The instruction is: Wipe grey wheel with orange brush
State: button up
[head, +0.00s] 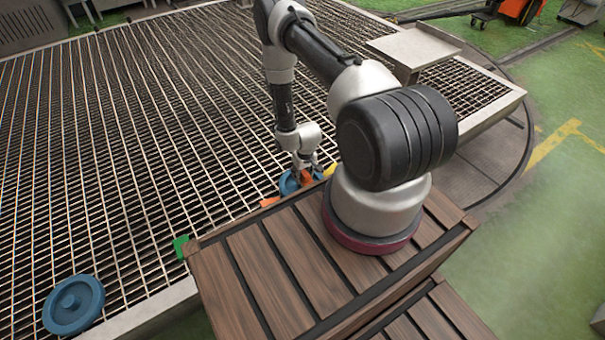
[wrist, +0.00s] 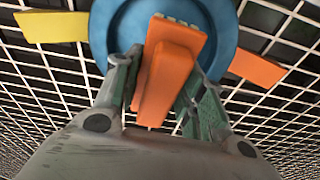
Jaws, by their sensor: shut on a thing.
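My gripper (wrist: 162,85) is shut on an orange brush (wrist: 168,65). In the wrist view the brush stands between the two fingers, with a pale bristle-like strip at its far end. A blue wheel (wrist: 113,25) lies behind and below the brush in this view; whether the brush touches it I cannot tell. In the head view my gripper (head: 304,172) is low over this blue wheel (head: 287,184), which is partly hidden. A second blue wheel (head: 73,305) lies at the lower left of the grating. No wheel in view looks clearly grey.
A metal grating (head: 120,150) fills the left and middle. A flat orange piece (wrist: 257,68) and a yellow piece (wrist: 50,27) flank the near wheel. A green piece (head: 180,246) sits at the grating's edge. A raised metal plate (head: 415,45) stands at the back right.

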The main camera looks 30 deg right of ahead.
jog(key=shift+f, duration=0.6)
dwell(0.5)
jog(key=shift+s, duration=1.25)
jog(key=shift+w+r, duration=0.1)
jog(key=shift+w, duration=2.4)
jog(key=shift+s, duration=2.5)
jog(key=shift+w, duration=2.5)
jog(key=shift+s, duration=2.55)
jog(key=shift+r, duration=4)
